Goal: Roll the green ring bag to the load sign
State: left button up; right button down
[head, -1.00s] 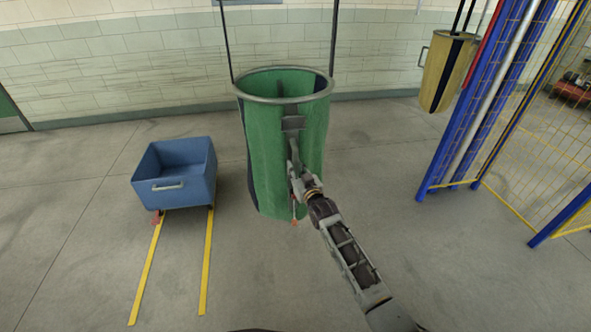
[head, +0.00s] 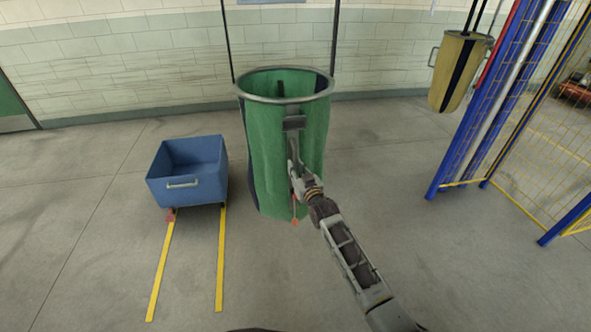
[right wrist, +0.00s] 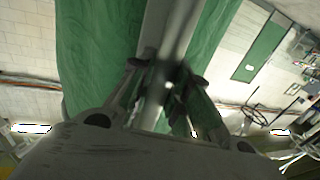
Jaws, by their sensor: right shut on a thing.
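The green ring bag (head: 265,150) hangs upright on two dark straps in the middle of the head view, with a grey metal ring around its open top and a dark stripe down its left side. My right gripper (head: 294,172) is at the bag's front, shut on its grey upright handle. In the right wrist view the two fingers (right wrist: 168,78) close around the grey bar, with green cloth (right wrist: 95,50) behind. I cannot make out a load sign in these frames. My left gripper is not in view.
A blue cart (head: 187,172) stands close to the bag's left, at the far end of two yellow floor lines (head: 220,265). A tan bag (head: 459,70) hangs at the right, near a blue-framed yellow mesh fence (head: 530,110). A tiled wall (head: 120,65) runs behind. Floor between bag and fence is clear.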

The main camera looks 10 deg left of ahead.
jog(key=c, duration=1.3)
grip_release()
jog(key=shift+v, duration=6)
